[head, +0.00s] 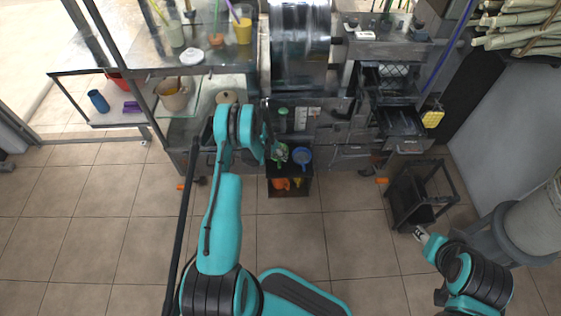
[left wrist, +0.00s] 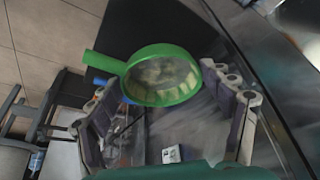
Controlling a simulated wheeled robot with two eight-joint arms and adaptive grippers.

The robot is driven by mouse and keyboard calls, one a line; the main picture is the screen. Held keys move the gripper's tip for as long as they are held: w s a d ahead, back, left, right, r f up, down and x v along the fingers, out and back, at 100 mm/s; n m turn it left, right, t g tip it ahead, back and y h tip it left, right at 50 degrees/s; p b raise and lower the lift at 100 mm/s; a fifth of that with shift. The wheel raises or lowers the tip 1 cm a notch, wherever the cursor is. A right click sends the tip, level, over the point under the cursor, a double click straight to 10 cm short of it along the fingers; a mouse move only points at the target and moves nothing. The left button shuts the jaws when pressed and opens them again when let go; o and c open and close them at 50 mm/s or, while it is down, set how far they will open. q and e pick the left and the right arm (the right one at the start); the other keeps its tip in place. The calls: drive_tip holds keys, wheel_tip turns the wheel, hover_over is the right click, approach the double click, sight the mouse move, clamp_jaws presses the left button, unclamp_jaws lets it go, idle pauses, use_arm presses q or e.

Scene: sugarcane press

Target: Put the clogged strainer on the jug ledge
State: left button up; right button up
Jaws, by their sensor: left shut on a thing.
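A green strainer (left wrist: 160,75) with a short handle pointing left fills the middle of the left wrist view. Pale, pulpy matter shows inside its bowl. My left gripper (left wrist: 162,85) has its fingers on both sides of the bowl and is shut on it. In the head view the green strainer (head: 282,153) is small and partly hidden by my left gripper (head: 275,150), in front of the machine. A blue strainer (head: 301,156) is just right of it, over a dark stand. My right gripper (head: 420,236) is low at the right, away from the strainers; its finger opening is unclear. I cannot pick out the jug ledge.
The dark stand (head: 290,187) holds orange items. The press (head: 300,50) and its cabinets stand behind. A black cart (head: 422,195) stands at the right, near a grey bin (head: 525,225). Tiled floor (head: 120,215) is open at the left.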

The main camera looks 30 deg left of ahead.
sight(276, 159)
use_arm(q)
wheel_tip(276, 159, down, 7)
drive_tip(key=shift+r+b, duration=0.15)
drive_tip(key=shift+b, duration=0.95)
drive_tip(key=shift+r, duration=0.15)
drive_tip(key=o, duration=1.1)
drive_tip(key=shift+f, duration=0.2)
